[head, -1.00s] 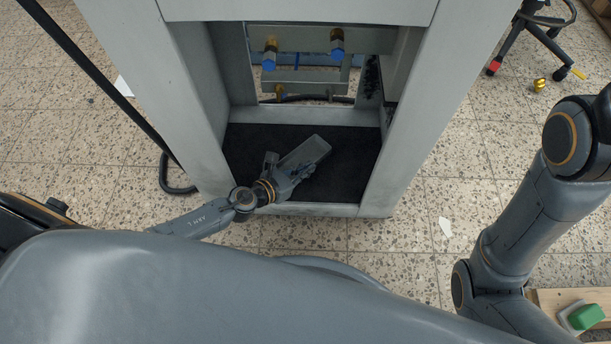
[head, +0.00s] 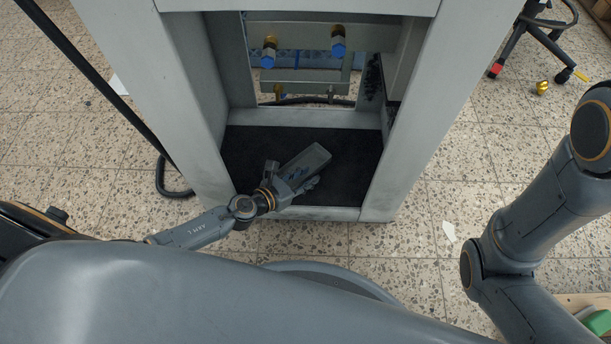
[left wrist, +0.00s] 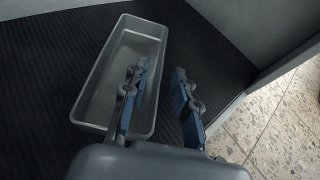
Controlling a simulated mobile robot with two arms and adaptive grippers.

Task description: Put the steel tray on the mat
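The steel tray (head: 312,157) is a grey, shallow, long box. It lies at a slant on the black ribbed mat (head: 355,165) in the bottom of the grey cabinet. The left wrist view shows the tray (left wrist: 138,48) open side up on the mat (left wrist: 40,60). My left gripper (head: 296,176) is at the tray's near end. In the left wrist view its fingers (left wrist: 158,85) are spread, one over the tray's inside and one outside its right wall, with a gap between them. My right gripper is out of view; only right arm links show.
The cabinet's side posts (head: 433,110) and low front sill (head: 310,213) frame the opening. Fittings with blue ends (head: 338,45) hang above the mat at the back. A black cable (head: 160,175) runs along the left post. A wheeled chair base (head: 540,40) stands at the far right.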

